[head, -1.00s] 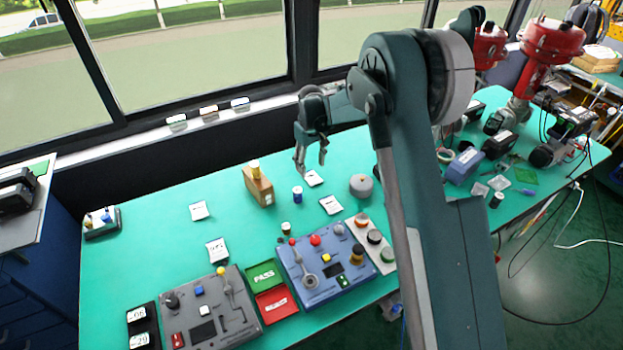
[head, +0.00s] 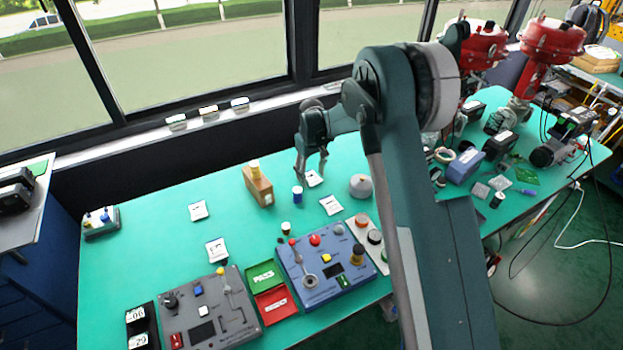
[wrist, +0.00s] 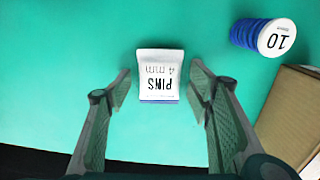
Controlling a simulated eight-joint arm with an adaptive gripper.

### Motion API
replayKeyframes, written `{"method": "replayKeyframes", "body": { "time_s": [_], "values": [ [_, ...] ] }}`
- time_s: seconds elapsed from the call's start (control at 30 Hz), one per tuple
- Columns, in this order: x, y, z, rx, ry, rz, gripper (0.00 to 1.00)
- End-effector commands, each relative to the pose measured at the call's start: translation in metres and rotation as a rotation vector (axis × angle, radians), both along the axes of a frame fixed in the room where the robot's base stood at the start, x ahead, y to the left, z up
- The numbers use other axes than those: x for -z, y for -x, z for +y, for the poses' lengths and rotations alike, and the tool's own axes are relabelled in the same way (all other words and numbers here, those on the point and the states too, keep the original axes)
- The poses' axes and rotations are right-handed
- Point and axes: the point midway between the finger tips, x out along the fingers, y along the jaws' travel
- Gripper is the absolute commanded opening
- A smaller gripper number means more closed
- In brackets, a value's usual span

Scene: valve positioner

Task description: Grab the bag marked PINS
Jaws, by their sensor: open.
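The bag marked PINS (wrist: 161,72) is a small white packet with "PINS 4 mm" in dark print and a blue edge; it lies on the green table. In the head view the white packet (head: 313,179) shows at my fingertips. My gripper (wrist: 160,85) is open and empty in the wrist view. Its two fingers stand on either side of the bag's lower part, with green table showing between each finger and the bag. My gripper (head: 312,178) hangs downward over the bag in the head view. I cannot tell its exact height above the table.
A blue spool marked 10 (wrist: 262,37) and a brown box (wrist: 290,115) are right of the bag in the wrist view. Other white packets (head: 331,205) lie nearby. A grey round knob-like object (head: 360,186) stands to the right. Control panels (head: 325,270) occupy the front.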

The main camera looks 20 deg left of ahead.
Motion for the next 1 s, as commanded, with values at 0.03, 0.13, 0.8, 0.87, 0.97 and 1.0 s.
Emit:
{"method": "replayKeyframes", "body": {
  "time_s": [0.03,0.13,0.8,0.87,0.97,1.0],
  "values": [
    [0.000,0.000,0.000,0.000,0.000,0.000,0.52],
    [0.000,0.000,0.000,0.000,0.000,0.000,0.52],
    [-0.001,0.000,0.000,0.000,0.000,0.000,0.23],
    [-0.002,0.000,0.000,0.000,0.000,0.000,0.23],
    [-0.007,0.000,0.000,0.000,0.000,0.000,0.23],
    [-0.010,0.000,0.000,0.000,0.000,0.000,0.23]
  ]
}}
